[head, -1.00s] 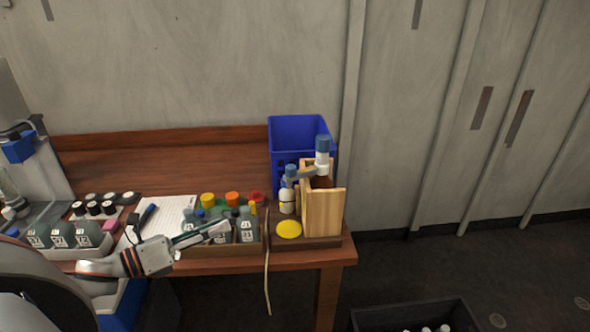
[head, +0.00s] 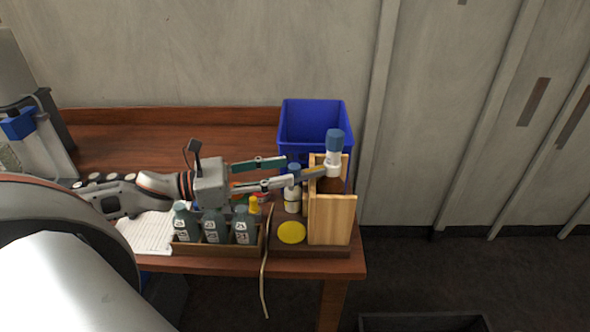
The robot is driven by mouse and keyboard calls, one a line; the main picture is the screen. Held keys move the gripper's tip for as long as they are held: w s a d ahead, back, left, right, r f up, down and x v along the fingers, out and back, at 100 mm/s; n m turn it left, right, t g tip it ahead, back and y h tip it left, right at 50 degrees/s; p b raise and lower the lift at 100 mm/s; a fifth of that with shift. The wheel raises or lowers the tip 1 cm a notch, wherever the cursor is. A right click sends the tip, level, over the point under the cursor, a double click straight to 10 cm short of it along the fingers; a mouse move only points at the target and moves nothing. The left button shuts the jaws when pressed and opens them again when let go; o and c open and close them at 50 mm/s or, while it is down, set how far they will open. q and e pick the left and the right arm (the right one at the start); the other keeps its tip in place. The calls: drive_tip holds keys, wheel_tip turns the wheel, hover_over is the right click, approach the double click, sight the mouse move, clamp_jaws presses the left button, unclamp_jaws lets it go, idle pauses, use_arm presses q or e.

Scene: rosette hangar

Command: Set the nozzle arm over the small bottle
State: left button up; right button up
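A brown bottle with a white collar and blue top (head: 335,142) stands in a light wooden holder (head: 332,222) at the table's right end. A greyish-tan nozzle arm (head: 314,173) sticks out from it to the left. The small white bottle (head: 292,203) with a blue cap stands just left of the holder; the nozzle arm's outer end overlaps its top in the picture, and I cannot tell whether it is over or beside it. My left gripper (head: 289,171) is open, its fingers pointing right at the small bottle's top and the nozzle end. My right gripper is out of view.
A blue bin (head: 316,118) stands behind the holder. A box of grey-green bottles (head: 214,228) sits below my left gripper, with a yellow disc (head: 291,232) to its right. A cord (head: 265,270) hangs over the table's front edge. The back left tabletop is clear.

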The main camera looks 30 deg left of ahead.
sight(294, 166)
use_arm(q)
drive_tip(key=shift+b+x, duration=0.3)
drive_tip(key=shift+x, duration=1.7)
clamp_jaws()
